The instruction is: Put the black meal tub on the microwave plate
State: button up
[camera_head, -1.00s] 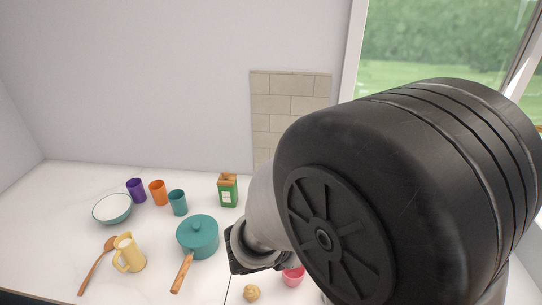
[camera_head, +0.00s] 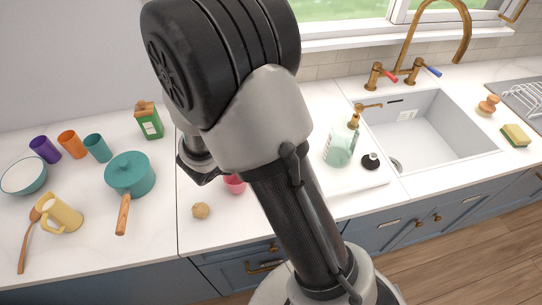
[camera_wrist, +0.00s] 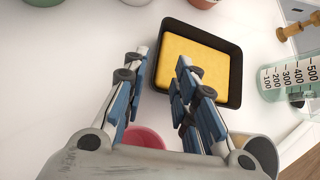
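The black meal tub (camera_wrist: 235,65), a square black tray with yellow food in it, lies on the white counter in the wrist view. My gripper (camera_wrist: 162,62) is open, its two blue-padded fingers apart. In the picture the tub's left wall shows between the fingertips, and the right fingertip overlaps the yellow food. I cannot tell whether either finger touches the tub. In the head view my arm hides the tub and my fingertips. No microwave or microwave plate is in view.
A pink cup (camera_wrist: 143,138) is close beside the fingers. A marked clear container (camera_wrist: 288,78) is right of the tub. The head view shows a teal lidded pot (camera_head: 130,172), a potato-like lump (camera_head: 201,211), a soap bottle (camera_head: 341,145) and a sink (camera_head: 430,130).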

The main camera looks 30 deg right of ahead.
jog(key=b+x, duration=0.2)
jog(key=x, duration=0.3)
jog(key=shift+w+a, duration=0.15)
jog(key=shift+w, duration=0.15)
jog(key=shift+c, duration=0.2)
grip_shut()
